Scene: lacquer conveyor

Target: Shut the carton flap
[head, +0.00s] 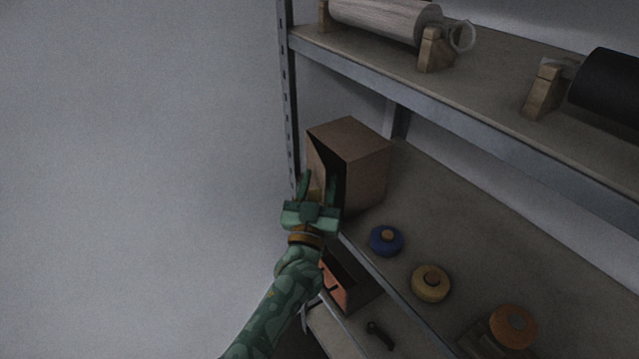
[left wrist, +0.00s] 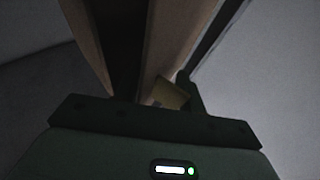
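The carton (head: 362,165) is a brown box on the middle shelf, beside the left upright. Its open side faces left and looks dark inside. The flap (head: 316,178) stands out from the open side, partly hidden behind my left gripper. My left gripper (head: 318,183) is at the flap with its two fingers spread, one on each side of the flap in the head view. I cannot tell whether it touches the flap. In the left wrist view, brown carton panels (left wrist: 180,35) rise close in front of the gripper, around a dark gap. My right gripper is not in view.
A blue (head: 386,240), a yellow (head: 431,283) and an orange round item (head: 513,327) lie on the shelf right of the carton. A metal upright (head: 287,100) stands close left. The upper shelf edge (head: 420,97) runs above. An orange-sided bin (head: 336,287) sits below.

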